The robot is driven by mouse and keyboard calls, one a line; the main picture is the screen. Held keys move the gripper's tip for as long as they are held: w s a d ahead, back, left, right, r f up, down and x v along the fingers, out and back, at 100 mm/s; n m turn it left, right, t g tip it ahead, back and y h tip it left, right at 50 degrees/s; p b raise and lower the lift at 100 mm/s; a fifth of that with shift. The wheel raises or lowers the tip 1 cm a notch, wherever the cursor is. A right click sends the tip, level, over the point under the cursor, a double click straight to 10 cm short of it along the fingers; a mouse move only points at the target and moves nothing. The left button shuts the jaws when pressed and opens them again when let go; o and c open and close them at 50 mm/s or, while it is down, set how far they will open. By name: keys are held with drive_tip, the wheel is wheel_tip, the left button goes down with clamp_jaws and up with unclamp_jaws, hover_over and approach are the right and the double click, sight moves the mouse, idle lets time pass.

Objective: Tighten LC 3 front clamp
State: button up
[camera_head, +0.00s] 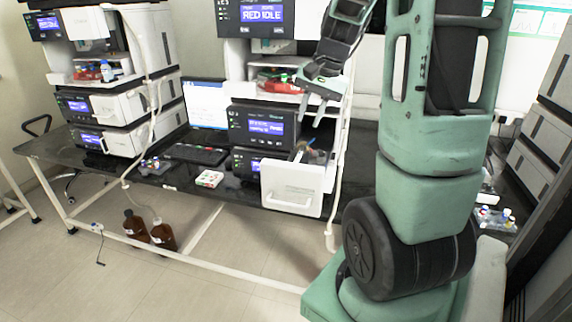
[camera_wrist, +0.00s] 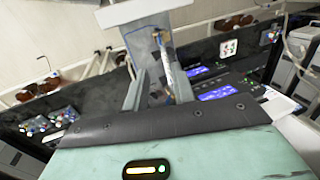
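A white drawer (camera_head: 292,188) stands pulled out from the right-hand stack, below the dark display modules. Inside it, small column parts (camera_head: 311,152) show, partly hidden by the drawer front. I cannot make out the front clamp itself or an LC 3 label. My gripper (camera_head: 311,119) is above the drawer, fingers pointing down, apart and holding nothing visible. In the wrist view its fingers (camera_wrist: 156,75) frame the drawer interior.
A second stack (camera_head: 105,105) stands at the left. A monitor (camera_head: 207,103), keyboard (camera_head: 197,154) and small tray (camera_head: 209,178) are on the dark bench (camera_head: 150,180). Brown bottles (camera_head: 135,225) stand on the floor below. White tubing (camera_head: 341,170) hangs just right of the drawer.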

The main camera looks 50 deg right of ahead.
drive_tip(key=p+x, duration=0.1)
drive_tip(key=x, duration=1.4)
drive_tip(key=shift+s, duration=0.1)
clamp_jaws()
